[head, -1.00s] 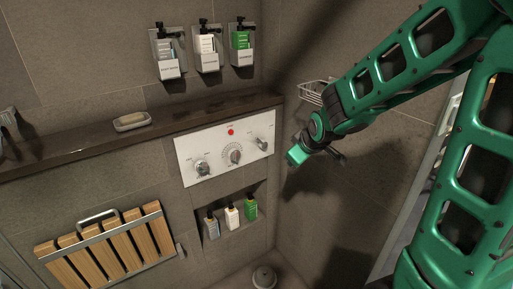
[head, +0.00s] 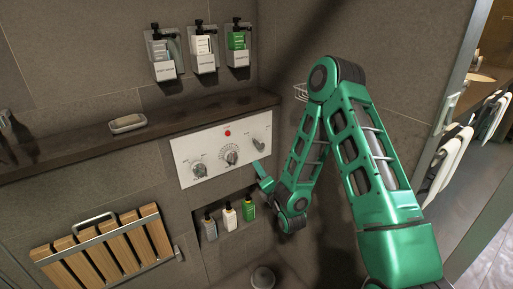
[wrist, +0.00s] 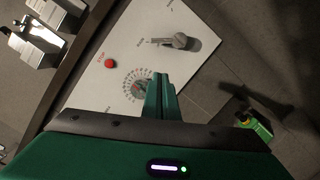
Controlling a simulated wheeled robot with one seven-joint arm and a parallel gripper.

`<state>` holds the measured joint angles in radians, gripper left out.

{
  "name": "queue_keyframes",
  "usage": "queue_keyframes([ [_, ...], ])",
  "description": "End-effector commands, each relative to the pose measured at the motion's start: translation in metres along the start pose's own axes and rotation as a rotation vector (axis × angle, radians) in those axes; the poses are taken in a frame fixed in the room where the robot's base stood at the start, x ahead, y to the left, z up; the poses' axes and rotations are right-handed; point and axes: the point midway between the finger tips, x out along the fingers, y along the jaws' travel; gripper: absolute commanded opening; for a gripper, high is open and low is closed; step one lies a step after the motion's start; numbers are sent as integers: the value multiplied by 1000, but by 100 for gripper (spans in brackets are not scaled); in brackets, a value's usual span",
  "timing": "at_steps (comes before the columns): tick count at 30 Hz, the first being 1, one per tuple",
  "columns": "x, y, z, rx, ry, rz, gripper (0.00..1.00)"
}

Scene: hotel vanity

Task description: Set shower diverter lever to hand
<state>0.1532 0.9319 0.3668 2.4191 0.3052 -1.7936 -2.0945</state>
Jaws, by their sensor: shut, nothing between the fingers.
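The white control panel (head: 211,168) is mounted on the tiled wall below the ledge. At its right end is a grey lever (head: 259,145), which I take for the diverter lever; its labels are too small to read. In the wrist view the lever (wrist: 182,41) stands beyond my fingertips, apart from them. My gripper (head: 259,167) is shut and empty, just below the panel's right end in the head view. In the wrist view my gripper (wrist: 160,77) partly covers the round middle dial (wrist: 138,84).
A left knob (head: 199,169) and red button (head: 228,133) share the panel. Below it, a niche holds several bottles (head: 229,218). Dispensers (head: 203,55) hang above the ledge (head: 63,151). A folded wooden seat (head: 105,247) is at lower left. A wire basket (head: 300,92) is behind my arm.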

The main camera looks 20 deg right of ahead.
Motion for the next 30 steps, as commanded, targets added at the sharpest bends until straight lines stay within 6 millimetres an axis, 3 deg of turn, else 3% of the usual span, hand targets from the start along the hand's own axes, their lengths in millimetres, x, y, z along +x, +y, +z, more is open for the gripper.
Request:
queue_keyframes([
  [6, -15, -3, -11, -140, -39, 71, 0],
  [19, -17, -6, -8, -158, -48, 74, 0],
  [23, -8, -5, -7, -158, -50, 74, 0],
  [30, 31, -2, -5, -157, -51, 75, 0],
])
